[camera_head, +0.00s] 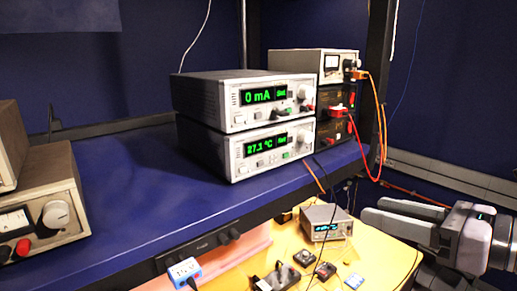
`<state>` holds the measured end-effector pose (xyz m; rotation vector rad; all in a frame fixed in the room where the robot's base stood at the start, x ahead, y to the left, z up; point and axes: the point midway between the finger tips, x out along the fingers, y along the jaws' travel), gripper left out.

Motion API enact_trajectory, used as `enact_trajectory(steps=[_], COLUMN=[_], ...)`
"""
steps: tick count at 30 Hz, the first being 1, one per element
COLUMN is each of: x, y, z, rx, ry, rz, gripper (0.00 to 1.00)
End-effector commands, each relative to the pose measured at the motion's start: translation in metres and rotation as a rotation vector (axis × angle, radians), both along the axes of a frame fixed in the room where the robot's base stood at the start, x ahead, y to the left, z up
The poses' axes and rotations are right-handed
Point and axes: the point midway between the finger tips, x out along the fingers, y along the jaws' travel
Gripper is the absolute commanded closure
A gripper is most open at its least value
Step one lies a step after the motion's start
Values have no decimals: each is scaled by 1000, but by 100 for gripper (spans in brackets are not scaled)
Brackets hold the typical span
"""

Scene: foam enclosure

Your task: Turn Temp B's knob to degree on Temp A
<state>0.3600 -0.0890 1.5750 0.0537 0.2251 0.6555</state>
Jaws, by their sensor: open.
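A grey instrument (270,159) on the blue shelf shows "27.1 °C" in green, with a knob (301,138) at the right of its front. A similar instrument (205,100) showing "0 mA" is stacked on it, with its own knob (302,90). A smaller grey instrument (327,231) with a blue display, too small to read, stands on the yellow table below. I cannot read any Temp A or Temp B label. My gripper (373,210) is open and empty at the lower right, fingers pointing left, apart from all the instruments.
Orange and red cables hang from a power supply (335,63). Small boxes and a blue-white device (184,272) are on or near the yellow table (385,255). More instruments stand far left.

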Motion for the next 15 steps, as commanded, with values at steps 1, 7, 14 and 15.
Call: enact_trajectory(steps=[1,7,14,15], x=[3,13,64,75], y=[-10,-17,21,29], z=[33,70,69,69], rx=[81,208,205,206], ry=[-37,-95,-92,-91], rz=[-37,-75,-69,-68], gripper=[55,55,55,55])
